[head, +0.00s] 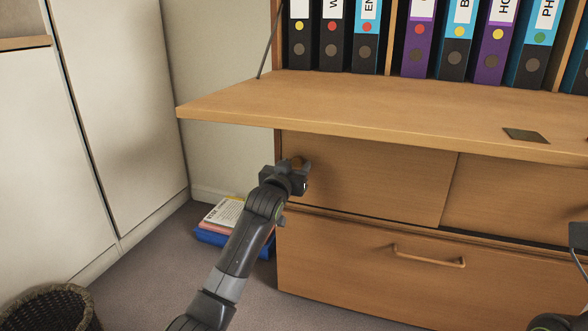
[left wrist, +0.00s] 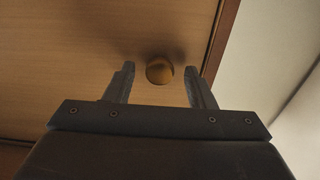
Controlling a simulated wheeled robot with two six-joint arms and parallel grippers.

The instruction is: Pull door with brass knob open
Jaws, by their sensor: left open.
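The wooden door (head: 385,183) sits below the fold-down desk flap and looks shut in its frame. Its round brass knob (left wrist: 159,70) shows in the left wrist view, near the door edge; in the head view the knob (head: 304,163) is partly hidden by my gripper. My left gripper (head: 299,178) is at the knob, and in the left wrist view its open fingers (left wrist: 160,87) stand one on each side of the knob, with gaps between. My right gripper is not clearly in view; only parts of my right arm show at the right edge.
The lowered flap (head: 330,106) juts out above the door. Several binders (head: 365,38) stand above it. A drawer (head: 350,267) with a handle (head: 428,257) lies below. Papers and folders (head: 222,222) lie on the floor at left, and a basket (head: 45,308) stands front left.

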